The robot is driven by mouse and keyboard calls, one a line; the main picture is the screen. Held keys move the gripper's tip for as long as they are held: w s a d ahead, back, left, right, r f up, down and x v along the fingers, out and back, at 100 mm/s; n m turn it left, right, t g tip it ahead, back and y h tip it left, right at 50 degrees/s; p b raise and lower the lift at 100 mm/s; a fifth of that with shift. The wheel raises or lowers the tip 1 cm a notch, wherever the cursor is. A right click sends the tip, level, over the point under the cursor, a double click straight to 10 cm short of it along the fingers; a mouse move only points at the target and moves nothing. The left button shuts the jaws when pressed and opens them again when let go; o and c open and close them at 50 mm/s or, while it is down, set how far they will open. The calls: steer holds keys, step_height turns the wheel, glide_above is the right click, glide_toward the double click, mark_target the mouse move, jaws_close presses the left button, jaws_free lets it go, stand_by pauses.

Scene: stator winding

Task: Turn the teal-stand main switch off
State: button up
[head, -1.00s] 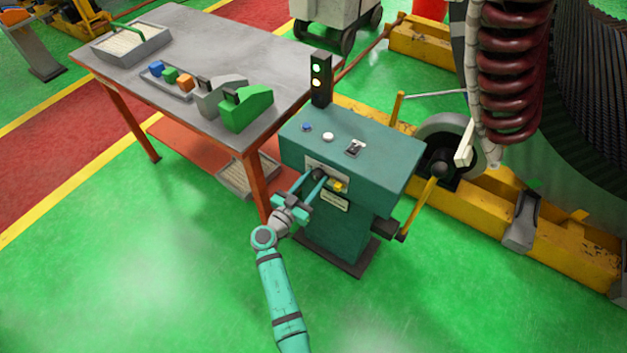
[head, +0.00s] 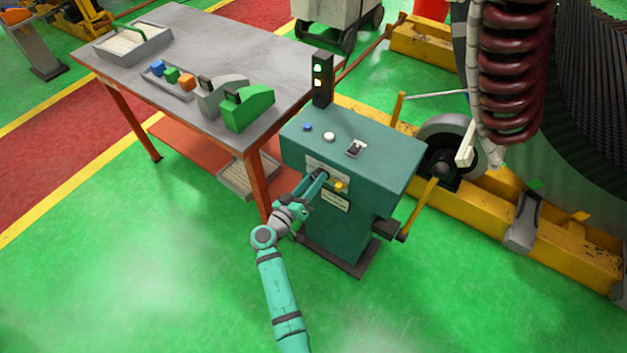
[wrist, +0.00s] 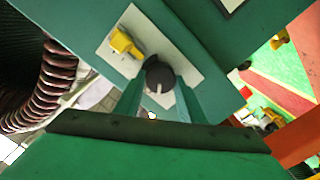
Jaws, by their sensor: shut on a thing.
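The teal stand (head: 338,215) stands right of the steel table, with a pale switch plate on its front face. The main switch, a round dark knob with a light pointer line (wrist: 159,78), sits on that plate beside a yellow part (wrist: 124,43). My gripper (head: 321,176) reaches the plate from the lower left. In the wrist view its two teal fingers (wrist: 158,92) are on either side of the knob and shut on it. In the head view the fingers mostly hide the knob. The signal tower (head: 320,76) on the stand shows a green and a yellowish lamp lit.
The stand's top carries a blue button (head: 307,127), a white button (head: 328,137) and a small toggle (head: 355,149). A yellow lever (head: 424,200) is on its right side. The table (head: 205,40) holds green and grey blocks. Green floor in front is open.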

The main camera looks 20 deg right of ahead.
steer(key=n, duration=0.5)
steer(key=shift+w+a+n, duration=0.1)
steer(key=shift+w+n, duration=0.05)
steer(key=shift+n, duration=0.15)
steer(key=n, duration=0.5)
steer(key=shift+a+f, duration=0.1)
steer(key=shift+f, duration=0.05)
steer(key=shift+n, duration=0.3)
steer(key=o, duration=1.1)
steer(key=shift+c, duration=0.2)
steer(key=v, duration=1)
steer(key=shift+s+a, duration=0.2)
steer(key=shift+s, duration=0.2)
steer(key=shift+w, duration=0.1)
